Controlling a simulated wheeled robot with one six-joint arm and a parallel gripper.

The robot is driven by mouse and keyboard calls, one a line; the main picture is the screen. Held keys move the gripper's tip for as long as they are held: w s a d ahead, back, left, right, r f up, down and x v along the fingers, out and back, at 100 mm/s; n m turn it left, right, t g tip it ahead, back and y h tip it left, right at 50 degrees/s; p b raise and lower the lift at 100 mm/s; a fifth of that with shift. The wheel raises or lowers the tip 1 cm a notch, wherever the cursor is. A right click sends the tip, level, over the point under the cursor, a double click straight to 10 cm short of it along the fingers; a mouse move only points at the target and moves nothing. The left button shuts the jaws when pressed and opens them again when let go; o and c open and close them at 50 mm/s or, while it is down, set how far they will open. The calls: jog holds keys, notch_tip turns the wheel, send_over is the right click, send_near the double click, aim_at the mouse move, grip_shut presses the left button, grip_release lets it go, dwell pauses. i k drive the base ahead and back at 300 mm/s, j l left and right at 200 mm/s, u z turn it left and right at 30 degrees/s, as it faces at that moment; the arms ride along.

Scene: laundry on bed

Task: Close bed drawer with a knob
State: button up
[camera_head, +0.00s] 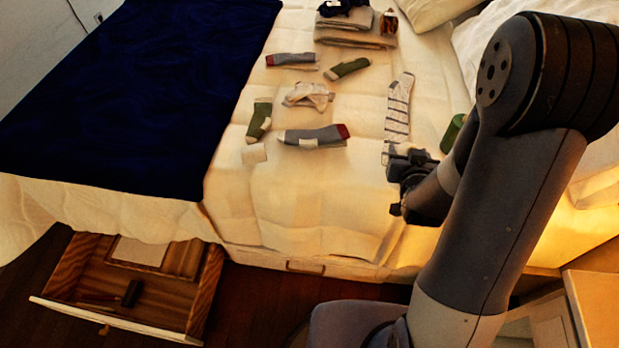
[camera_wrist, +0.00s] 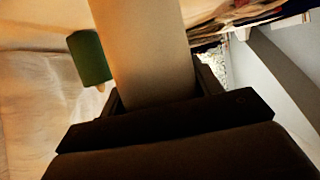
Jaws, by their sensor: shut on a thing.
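The open bed drawer (camera_head: 65,270) juts out from under the bed at the lower left of the head view. Its pale front panel carries a small knob (camera_head: 104,330). My gripper (camera_head: 405,160) is over the bed at the right, far from the drawer and knob. In the wrist view my gripper (camera_wrist: 155,100) is shut on a smooth pale tan item (camera_wrist: 145,50); I cannot tell what it is. The bed's side and cover partly hide the back of the drawer.
The drawer holds a dark object (camera_head: 132,293) and a pale flat piece (camera_head: 138,252). A shut drawer (camera_head: 305,268) is to its right. Socks, including a striped one (camera_head: 398,105), lie on the bed. A green item (camera_head: 453,132) is beside my arm. Dark floor (camera_head: 260,300) shows in front.

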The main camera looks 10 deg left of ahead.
aim_at(151, 307)
jog(key=u, duration=1.3)
jog(key=i+j+u, duration=0.2)
jog(key=j+u, duration=0.15)
jog(key=u, duration=0.15)
jog(key=i+j+u, duration=0.3)
jog(key=u, duration=0.15)
jog(key=i+j, duration=0.15)
jog(key=i, duration=0.1)
